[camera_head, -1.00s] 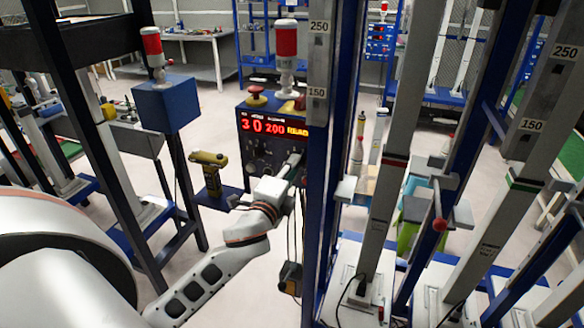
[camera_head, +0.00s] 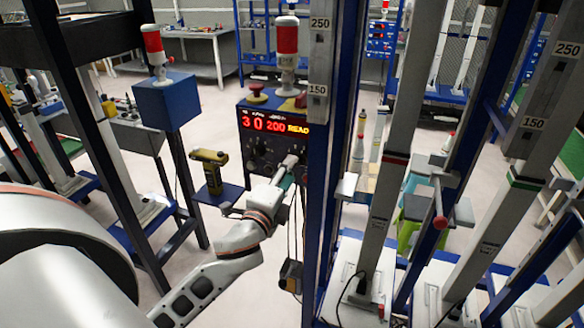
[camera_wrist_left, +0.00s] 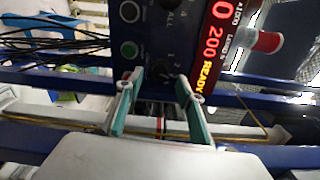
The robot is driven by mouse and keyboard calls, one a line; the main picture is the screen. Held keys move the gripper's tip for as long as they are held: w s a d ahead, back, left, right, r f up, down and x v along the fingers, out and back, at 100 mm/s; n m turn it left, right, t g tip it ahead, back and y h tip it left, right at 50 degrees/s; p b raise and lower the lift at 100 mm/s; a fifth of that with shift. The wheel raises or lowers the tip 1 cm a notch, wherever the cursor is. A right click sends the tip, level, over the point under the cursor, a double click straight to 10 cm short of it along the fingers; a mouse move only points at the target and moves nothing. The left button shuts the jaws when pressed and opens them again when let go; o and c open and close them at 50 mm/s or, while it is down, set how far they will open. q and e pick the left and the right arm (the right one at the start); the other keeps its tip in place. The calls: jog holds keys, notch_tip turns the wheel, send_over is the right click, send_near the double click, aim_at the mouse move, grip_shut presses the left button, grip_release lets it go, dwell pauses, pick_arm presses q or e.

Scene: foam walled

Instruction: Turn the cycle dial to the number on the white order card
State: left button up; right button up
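The control box (camera_head: 268,148) has a red lit display (camera_head: 274,124) that reads "3 0 200 READY". In the left wrist view, a dark dial (camera_wrist_left: 162,73) with small numbers beside it sits low on the panel, between the fingertips. I cannot tell its pointer setting, or whether it is the cycle dial. My left gripper (camera_head: 288,172) is at the lower right of the panel. In the wrist view its teal fingers (camera_wrist_left: 160,82) stand apart, one on each side of the dial; contact is unclear. I cannot make out a white order card. My right gripper is not in view.
A green button (camera_wrist_left: 129,49) is close to one finger. Blue and grey uprights (camera_head: 318,200) stand just right of the box. A yellow tool (camera_head: 210,170) is on a blue shelf (camera_head: 218,195) to the left. A blue box (camera_head: 166,103) tops a stand further left.

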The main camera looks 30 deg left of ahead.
pick_arm(q)
jog(key=v, duration=0.8)
jog(key=shift+s+d, duration=0.15)
jog(key=shift+s, duration=0.15)
jog(key=s+d+f+n+g+h, duration=0.2)
jog(key=s+d+f+n, duration=0.2)
jog(key=f, duration=0.7)
jog(key=s+d+f+n+g+h, duration=0.2)
jog(key=s+d+f+n, duration=0.2)
jog(key=f, duration=0.7)
jog(key=s+d+f+n+g+h, duration=0.2)
jog(key=s+d+f+n, duration=0.2)
jog(key=f, duration=0.8)
jog(key=shift+d+g+h, duration=0.4)
jog(key=shift+d, duration=0.75)
